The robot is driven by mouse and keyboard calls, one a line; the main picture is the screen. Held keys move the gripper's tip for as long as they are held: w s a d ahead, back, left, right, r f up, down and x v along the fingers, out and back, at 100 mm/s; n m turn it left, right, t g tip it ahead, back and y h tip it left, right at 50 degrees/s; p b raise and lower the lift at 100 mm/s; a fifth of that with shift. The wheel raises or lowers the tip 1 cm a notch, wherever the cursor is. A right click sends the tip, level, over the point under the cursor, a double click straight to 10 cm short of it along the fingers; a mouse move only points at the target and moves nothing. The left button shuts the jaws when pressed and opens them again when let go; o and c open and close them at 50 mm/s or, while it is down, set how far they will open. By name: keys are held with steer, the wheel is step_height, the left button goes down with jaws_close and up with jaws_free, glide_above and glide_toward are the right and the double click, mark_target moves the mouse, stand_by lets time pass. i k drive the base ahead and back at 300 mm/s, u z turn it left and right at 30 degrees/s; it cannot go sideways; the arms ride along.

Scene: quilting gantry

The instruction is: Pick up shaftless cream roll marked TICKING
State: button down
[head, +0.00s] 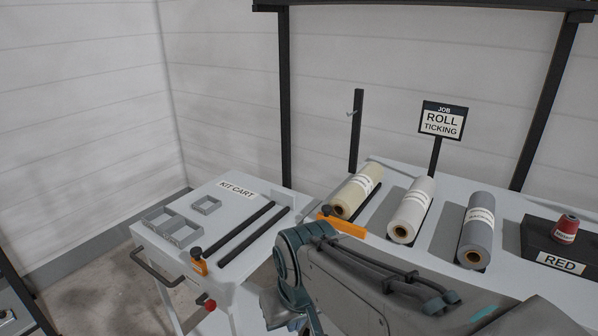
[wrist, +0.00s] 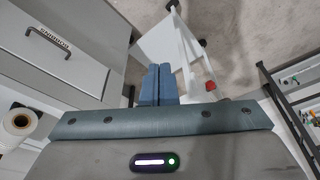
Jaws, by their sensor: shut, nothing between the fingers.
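A cream roll (head: 357,190) lies on the light table at the left end of a row of rolls. Its band label is too small to read, and no shaft sticks out of its near core. A sign (head: 442,120) behind the rolls reads JOB ROLL TICKING. My gripper (wrist: 157,84) shows in the wrist view with its two blue fingers together and empty, over the floor. It is apart from the rolls. In the head view my arm hides the fingers.
A white roll (head: 411,210) and a grey roll (head: 477,230) lie right of the cream one. A red spool (head: 566,229) sits on a dark block. The kit cart (head: 188,207) at left carries grey trays and two dark bars. An orange piece (head: 341,226) lies at the table's near edge.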

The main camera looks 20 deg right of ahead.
mark_target(344, 204)
steer(key=z, duration=0.45)
steer(key=i, duration=0.8)
steer(key=z, duration=0.3)
